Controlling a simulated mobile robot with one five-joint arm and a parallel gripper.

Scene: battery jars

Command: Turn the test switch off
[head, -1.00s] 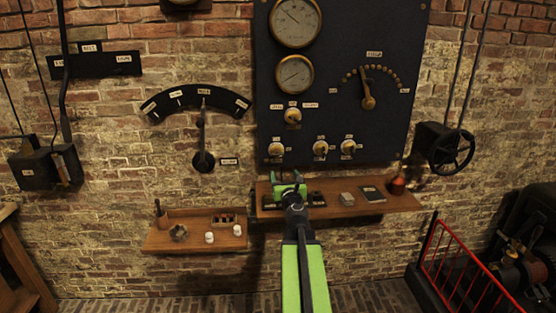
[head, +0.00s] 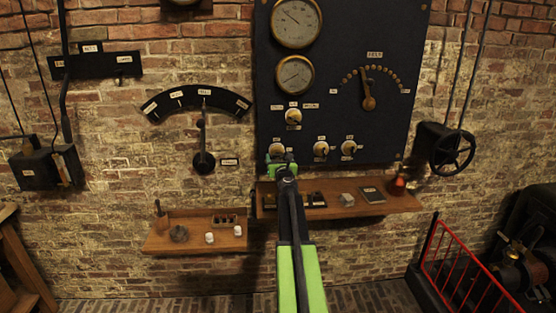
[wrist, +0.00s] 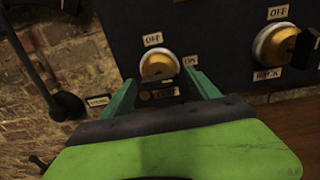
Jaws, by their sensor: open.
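A round brass-coloured switch with a pale rim (wrist: 158,66) is on the dark panel in the wrist view, with an OFF label above it and an ON label to its right. A small plate below it is too blurred to read surely; I take this as the test switch. In the head view it is the lower left switch (head: 277,148), partly hidden by my gripper (head: 281,161). My gripper (wrist: 162,86) is open and empty, its green fingers either side of the switch's lower part. I cannot tell whether they touch it.
A second switch (wrist: 276,44) with OFF and BACK labels is close on the right. A wooden shelf (head: 408,203) with small items runs below the panel (head: 335,100). A lever (head: 201,140) stands on the brick wall to the left.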

